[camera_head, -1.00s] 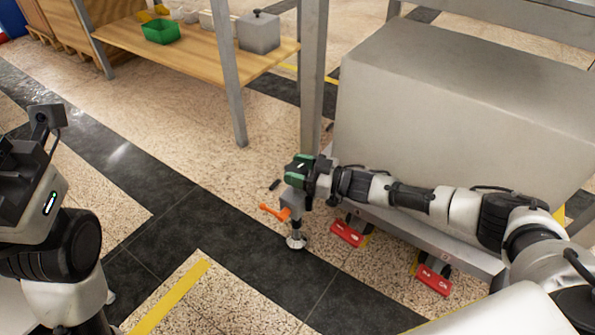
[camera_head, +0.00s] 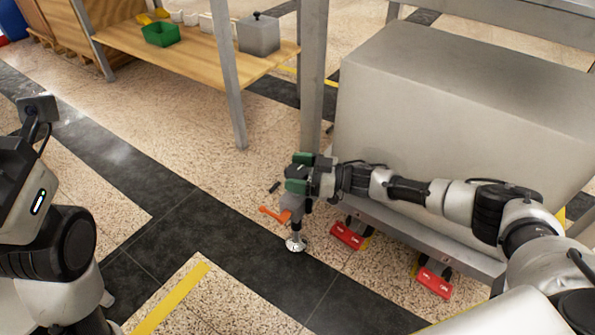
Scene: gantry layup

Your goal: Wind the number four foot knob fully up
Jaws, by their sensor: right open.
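My right gripper (camera_head: 295,190) is open and points down over a levelling foot at the near left corner of the big grey cart. The foot's round metal pad (camera_head: 295,243) is at the floor below the gripper. An orange handle-like piece (camera_head: 274,214) sticks out to the left, just beneath the gripper. The knob itself is hidden behind the gripper, and I can read no number. I cannot tell whether the fingers touch anything. My left arm shows at the left edge, but its gripper is not visible.
The grey block-shaped body (camera_head: 440,110) stands right behind my right arm. Red pedals (camera_head: 347,235) sit by its lower edge, with another (camera_head: 434,282) to the right. A grey post (camera_head: 313,80) rises just behind the gripper. A wooden shelf (camera_head: 190,55) holds bins. Floor in front is clear.

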